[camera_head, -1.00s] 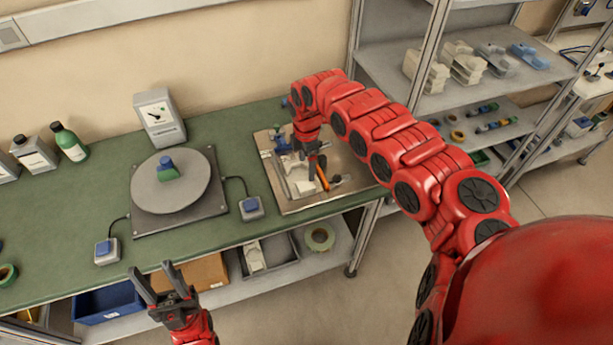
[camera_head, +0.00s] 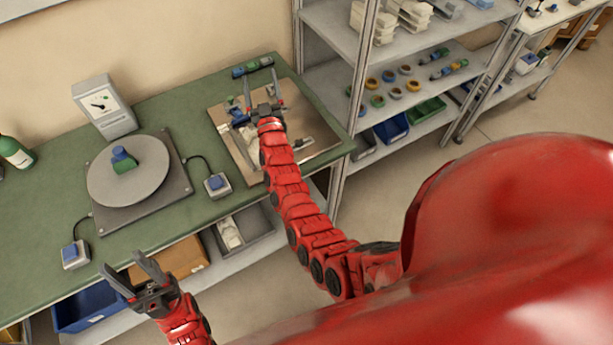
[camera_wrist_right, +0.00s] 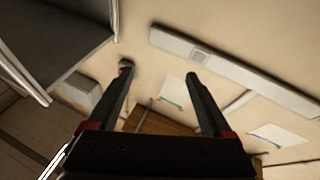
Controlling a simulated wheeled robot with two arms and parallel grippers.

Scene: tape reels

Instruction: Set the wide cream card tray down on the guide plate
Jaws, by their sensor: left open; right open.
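The tan metal plate (camera_head: 311,155), which I take for the guide plate, lies on the right end of the green bench. A cream piece (camera_head: 242,147) lies on its left part, partly behind my right arm; I cannot tell whether it is the card tray. Several cream trays (camera_head: 372,24) also stand on the upper rack shelf. My right gripper (camera_head: 260,82) is open over the far part of the plate, pointing toward the wall. In the right wrist view its jaws (camera_wrist_right: 158,74) are apart with nothing between. My left gripper (camera_head: 123,262) is open and empty before the bench's front edge.
A round turntable (camera_head: 128,185) with a blue and green piece stands left of the plate. A gauge box (camera_head: 104,107) stands behind it, a button box (camera_head: 217,186) beside it. The rack (camera_head: 340,75) stands close at right.

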